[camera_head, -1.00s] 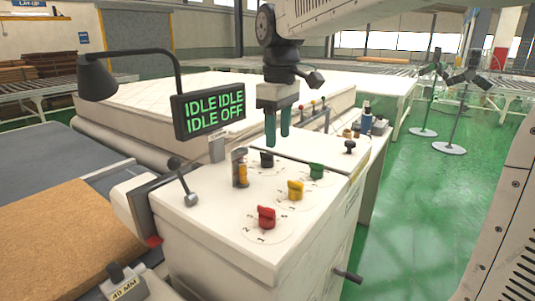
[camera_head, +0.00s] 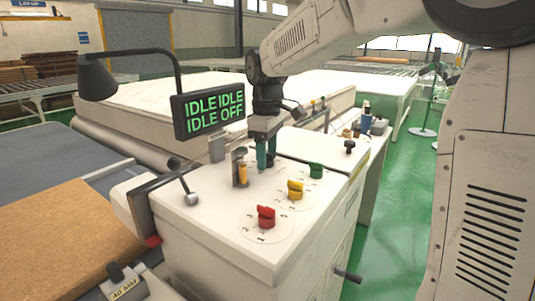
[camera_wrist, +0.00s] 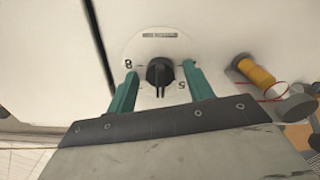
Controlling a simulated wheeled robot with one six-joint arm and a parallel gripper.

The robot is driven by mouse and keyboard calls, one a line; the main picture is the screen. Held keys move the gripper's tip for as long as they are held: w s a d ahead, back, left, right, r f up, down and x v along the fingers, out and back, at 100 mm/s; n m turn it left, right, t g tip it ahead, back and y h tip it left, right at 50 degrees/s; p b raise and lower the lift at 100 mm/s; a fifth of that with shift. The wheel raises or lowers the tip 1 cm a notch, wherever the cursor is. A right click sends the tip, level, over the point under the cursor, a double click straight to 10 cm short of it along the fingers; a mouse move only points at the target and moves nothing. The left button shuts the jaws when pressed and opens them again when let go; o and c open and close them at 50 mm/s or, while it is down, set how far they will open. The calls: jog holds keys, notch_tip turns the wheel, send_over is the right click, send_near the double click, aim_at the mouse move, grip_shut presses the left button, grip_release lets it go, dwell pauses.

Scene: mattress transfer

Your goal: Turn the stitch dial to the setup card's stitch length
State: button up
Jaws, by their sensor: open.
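A black dial (camera_wrist: 160,71) sits on a round white plate with the figures 8 and 5 visible and a small label too blurred to read. My gripper (camera_head: 265,163) points down at the far side of the white console, over this dial. In the wrist view my open teal fingers (camera_wrist: 160,76) stand on either side of the knob, with gaps showing. In the head view the fingers hide the black dial. A red dial (camera_head: 266,217), a yellow dial (camera_head: 295,189) and a green dial (camera_head: 316,171) are on the same console top. I cannot make out a setup card.
An orange thread spool (camera_wrist: 257,74) stands close beside the dial. A display (camera_head: 208,109) reading IDLE IDLE, IDLE OFF hangs left of my gripper. A lever (camera_head: 191,198) is at the console's left edge. A 40 MM tag (camera_head: 124,289) is lower left.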

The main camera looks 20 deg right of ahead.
jog(key=c, duration=1)
jog(key=shift+m, duration=0.4)
jog(key=m, duration=0.4)
jog(key=shift+m, duration=2.5)
jog(key=shift+w, duration=0.1)
jog(key=shift+r, duration=0.1)
jog(key=o, duration=1)
